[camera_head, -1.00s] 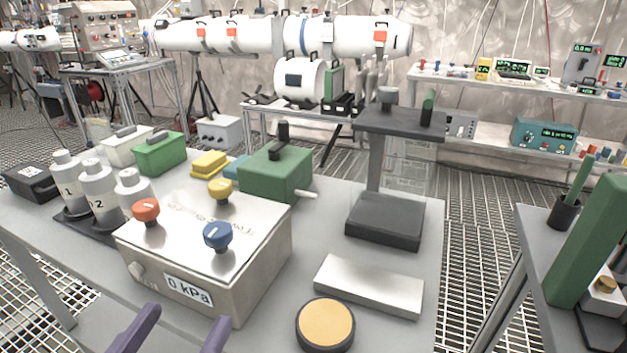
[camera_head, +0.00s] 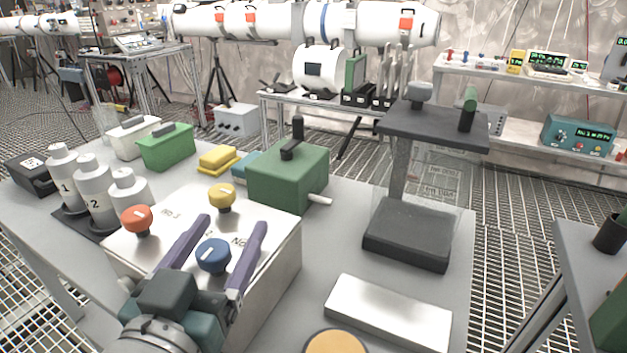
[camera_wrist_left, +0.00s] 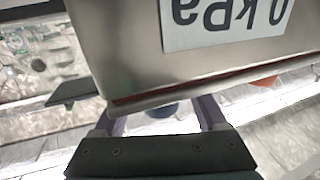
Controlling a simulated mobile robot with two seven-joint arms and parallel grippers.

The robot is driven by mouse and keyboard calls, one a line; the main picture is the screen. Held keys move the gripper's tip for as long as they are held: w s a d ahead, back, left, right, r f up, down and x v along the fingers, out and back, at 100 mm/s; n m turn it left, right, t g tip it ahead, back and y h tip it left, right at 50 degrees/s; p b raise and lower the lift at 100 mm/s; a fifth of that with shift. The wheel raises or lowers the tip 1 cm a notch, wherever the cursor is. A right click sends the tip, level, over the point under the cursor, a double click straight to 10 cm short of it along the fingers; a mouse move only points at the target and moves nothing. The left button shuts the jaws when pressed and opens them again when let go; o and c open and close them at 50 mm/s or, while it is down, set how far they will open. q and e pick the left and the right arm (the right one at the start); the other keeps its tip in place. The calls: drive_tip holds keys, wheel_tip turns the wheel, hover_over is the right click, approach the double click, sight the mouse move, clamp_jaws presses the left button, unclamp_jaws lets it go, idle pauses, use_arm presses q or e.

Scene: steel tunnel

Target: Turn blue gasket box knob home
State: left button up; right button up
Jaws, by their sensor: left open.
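The blue knob (camera_head: 213,255) stands on the top of the metal gasket box (camera_head: 270,290), near its front edge, with a white line on its cap. My left gripper (camera_head: 232,226) comes from the front over the box. It is open, with one purple finger on each side of the blue knob. I cannot tell whether the fingers touch it. In the left wrist view, part of the blue knob (camera_wrist_left: 160,109) shows between the fingers (camera_wrist_left: 160,105), and the box's "0 kPa" label (camera_wrist_left: 225,20) appears upside down. My right gripper is not in view.
An orange-red knob (camera_head: 138,219) and a yellow knob (camera_head: 221,197) stand close by on the same box. White bottles (camera_head: 90,185) are to the left, a green box (camera_head: 290,178) behind. A metal block (camera_head: 388,312) and a black stand (camera_head: 408,235) are on the right.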

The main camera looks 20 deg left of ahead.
use_arm(q)
drive_tip(key=shift+w, duration=0.1)
clamp_jaws()
idle(0.6)
